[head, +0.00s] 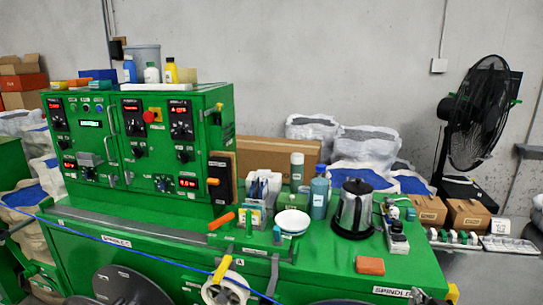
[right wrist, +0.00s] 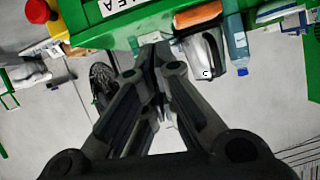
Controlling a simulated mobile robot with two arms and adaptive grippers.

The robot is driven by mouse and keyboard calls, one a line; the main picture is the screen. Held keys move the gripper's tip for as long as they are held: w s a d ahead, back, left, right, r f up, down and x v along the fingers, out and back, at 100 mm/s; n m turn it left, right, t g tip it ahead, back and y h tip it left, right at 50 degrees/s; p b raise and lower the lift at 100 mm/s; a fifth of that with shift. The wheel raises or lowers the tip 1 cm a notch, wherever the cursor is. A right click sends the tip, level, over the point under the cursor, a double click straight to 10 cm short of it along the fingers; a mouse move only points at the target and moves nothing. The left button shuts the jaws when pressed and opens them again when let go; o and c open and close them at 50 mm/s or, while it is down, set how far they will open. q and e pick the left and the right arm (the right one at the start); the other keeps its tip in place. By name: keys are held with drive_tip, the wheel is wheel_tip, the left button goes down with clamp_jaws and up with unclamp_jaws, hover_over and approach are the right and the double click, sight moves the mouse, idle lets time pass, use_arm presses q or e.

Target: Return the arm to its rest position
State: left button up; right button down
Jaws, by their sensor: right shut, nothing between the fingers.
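My right gripper (right wrist: 156,58) fills the middle of the right wrist view. Its dark fingers converge and are shut with nothing between them. The tips appear close to the green bench's edge (right wrist: 110,40); I cannot tell whether they touch it. In the head view, a small dark tip (head: 418,295) at the bench's lower right edge seems to be this gripper; the rest is out of frame. The blue cable (head: 130,249) runs slantwise across the bench front, from the left edge to the bottom middle, apart from the right gripper. My left gripper is not in view.
A kettle (head: 352,210), an orange block (head: 369,265), a white bowl (head: 292,221) and bottles (head: 319,196) stand on the bench. A control cabinet (head: 135,145) rises at left. Spools (head: 225,290) hang in front. A black fan (head: 480,110) stands at right.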

drive_tip(key=s+a+f+n+g+y, duration=0.1)
drive_tip(key=s+a+f+n+g, duration=0.25)
drive_tip(key=s, duration=0.75)
drive_tip(key=s+a+f+g, duration=0.35)
drive_tip(key=s+a, duration=0.35)
drive_tip(key=s, duration=0.4)
drive_tip(key=s+a+f+n+g+y, duration=0.15)
drive_tip(key=s+a+f+g, duration=0.35)
drive_tip(key=s, duration=0.7)
wheel_tip(320, 180, down, 28)
drive_tip(key=r+t+b, duration=0.1)
drive_tip(key=b, duration=0.2)
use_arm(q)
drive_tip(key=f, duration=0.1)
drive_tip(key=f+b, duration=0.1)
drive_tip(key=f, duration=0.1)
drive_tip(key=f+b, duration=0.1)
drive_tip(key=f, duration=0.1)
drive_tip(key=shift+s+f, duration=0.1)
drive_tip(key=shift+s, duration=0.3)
use_arm(e)
drive_tip(key=s+d+f+g, duration=0.1)
drive_tip(key=s+d+f, duration=0.1)
drive_tip(key=s+f, duration=1.5)
wheel_tip(320, 180, down, 2)
drive_tip(key=shift+s+d+f+n+h, duration=0.1)
drive_tip(key=shift+s+d+n+h, duration=0.15)
drive_tip(key=shift+n+h, duration=0.1)
